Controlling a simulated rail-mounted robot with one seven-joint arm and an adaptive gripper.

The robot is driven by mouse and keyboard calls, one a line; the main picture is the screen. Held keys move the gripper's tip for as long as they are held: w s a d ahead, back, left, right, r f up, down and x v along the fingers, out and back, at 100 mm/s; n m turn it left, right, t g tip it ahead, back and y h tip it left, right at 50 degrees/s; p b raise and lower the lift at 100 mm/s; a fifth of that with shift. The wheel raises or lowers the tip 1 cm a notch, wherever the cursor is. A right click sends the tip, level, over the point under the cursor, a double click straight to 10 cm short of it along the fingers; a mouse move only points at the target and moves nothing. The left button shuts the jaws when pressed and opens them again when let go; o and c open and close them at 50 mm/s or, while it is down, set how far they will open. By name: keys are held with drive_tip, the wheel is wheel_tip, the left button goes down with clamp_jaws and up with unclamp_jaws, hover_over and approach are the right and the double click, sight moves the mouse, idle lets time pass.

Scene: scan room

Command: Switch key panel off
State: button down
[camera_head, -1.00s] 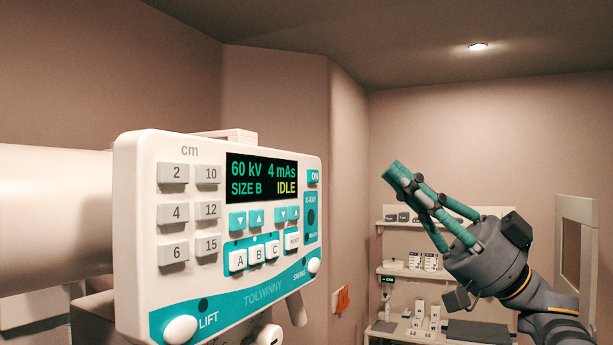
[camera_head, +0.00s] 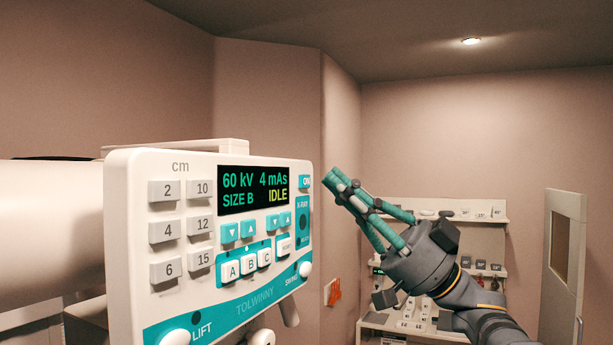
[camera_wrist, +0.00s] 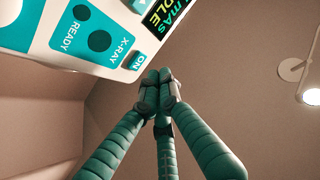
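The white key panel (camera_head: 130,230) stands at the left in the head view. Its display (camera_head: 253,190) is lit and reads 60 kV, 4 mAs, SIZE B, IDLE. The teal ON key (camera_head: 306,182) is at its upper right corner; it also shows in the wrist view (camera_wrist: 134,61). My gripper (camera_head: 333,178) is shut, its teal fingers together and empty. In the head view its tips appear just right of the ON key. In the wrist view the fingertips (camera_wrist: 157,85) are below and right of that key, apart from it.
Shelves (camera_head: 440,215) with small boxes stand on the far wall behind my arm. A door (camera_head: 563,265) is at the right. An orange item (camera_head: 335,292) hangs on the wall beyond the panel. The space above my gripper is clear.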

drive_tip(key=shift+w+a, duration=0.25)
drive_tip(key=shift+a, duration=0.3)
drive_tip(key=shift+a, duration=0.1)
idle(1.1)
drive_tip(key=shift+w+a, duration=0.15)
drive_tip(key=shift+a, duration=0.2)
drive_tip(key=shift+w+a+b, duration=0.1)
drive_tip(key=shift+a+b, duration=0.2)
drive_tip(key=shift+b, duration=0.05)
idle(0.6)
drive_tip(key=shift+d+t, duration=0.15)
drive_tip(key=shift+t, duration=0.15)
drive_tip(key=shift+s+d+b, duration=0.3)
drive_tip(key=shift+d+b, duration=0.3)
drive_tip(key=shift+d, duration=0.1)
